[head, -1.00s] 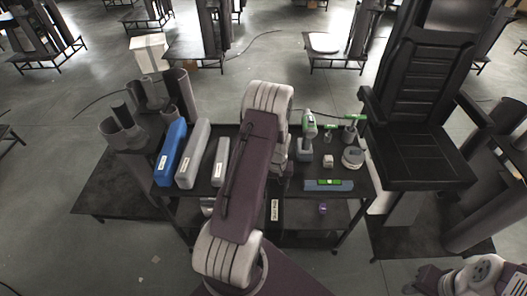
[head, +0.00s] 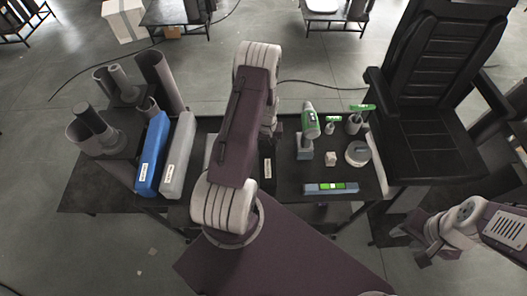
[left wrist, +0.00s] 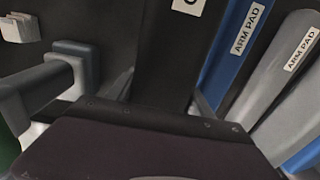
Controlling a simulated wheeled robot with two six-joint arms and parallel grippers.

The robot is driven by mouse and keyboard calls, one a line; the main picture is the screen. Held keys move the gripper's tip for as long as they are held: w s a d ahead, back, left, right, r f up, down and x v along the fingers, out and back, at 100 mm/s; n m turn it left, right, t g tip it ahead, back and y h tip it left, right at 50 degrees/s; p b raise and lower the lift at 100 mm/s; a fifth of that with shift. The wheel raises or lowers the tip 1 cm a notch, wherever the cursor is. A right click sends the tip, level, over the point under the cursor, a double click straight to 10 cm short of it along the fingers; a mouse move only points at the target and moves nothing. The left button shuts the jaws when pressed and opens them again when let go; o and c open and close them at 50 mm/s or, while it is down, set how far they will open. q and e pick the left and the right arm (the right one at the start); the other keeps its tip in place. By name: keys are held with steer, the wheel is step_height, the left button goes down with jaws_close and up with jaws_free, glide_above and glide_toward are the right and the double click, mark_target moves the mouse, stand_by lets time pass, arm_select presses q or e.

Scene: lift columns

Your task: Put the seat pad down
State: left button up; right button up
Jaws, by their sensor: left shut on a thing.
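The seat pad (head: 266,150) is a dark block with a white label at its near end. It stands on the black table between the grey arm pad and the drill, mostly hidden by my left arm. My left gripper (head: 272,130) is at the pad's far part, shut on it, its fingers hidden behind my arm. In the left wrist view the seat pad (left wrist: 160,50) runs up the middle, with part of its label at the top edge. My right gripper (head: 410,246) is at the lower right, seemingly open and empty, away from the table.
A blue arm pad (head: 152,155) and a grey arm pad (head: 178,155) lie to the left. A green and white drill (head: 310,125), a white block (head: 331,159), a round device (head: 357,153) and a level (head: 331,188) occupy the right. A black chair (head: 425,150) stands beside the table.

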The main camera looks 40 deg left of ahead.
arm_select(q)
steer(key=f, duration=0.1)
steer(key=w+a+f, duration=0.1)
steer(key=f, duration=0.1)
steer(key=shift+s+d+f+p, duration=0.1)
steer(key=shift+f+p, duration=0.15)
steer(key=shift+f, duration=0.3)
steer(key=shift+s+d+f+p, duration=0.1)
steer(key=shift+f+p, duration=0.15)
steer(key=shift+f, duration=0.25)
steer(key=shift+d+f, duration=0.1)
steer(key=shift+f, duration=0.2)
steer(key=shift+w+f, duration=0.1)
steer(key=shift+f, duration=0.1)
steer(key=o, duration=1.6)
steer(key=shift+c, duration=0.2)
steer(key=shift+r, duration=0.1)
arm_select(e)
steer(key=shift+w+a+r, duration=0.3)
steer(key=shift+w+r, duration=0.05)
steer(key=shift+r, duration=0.15)
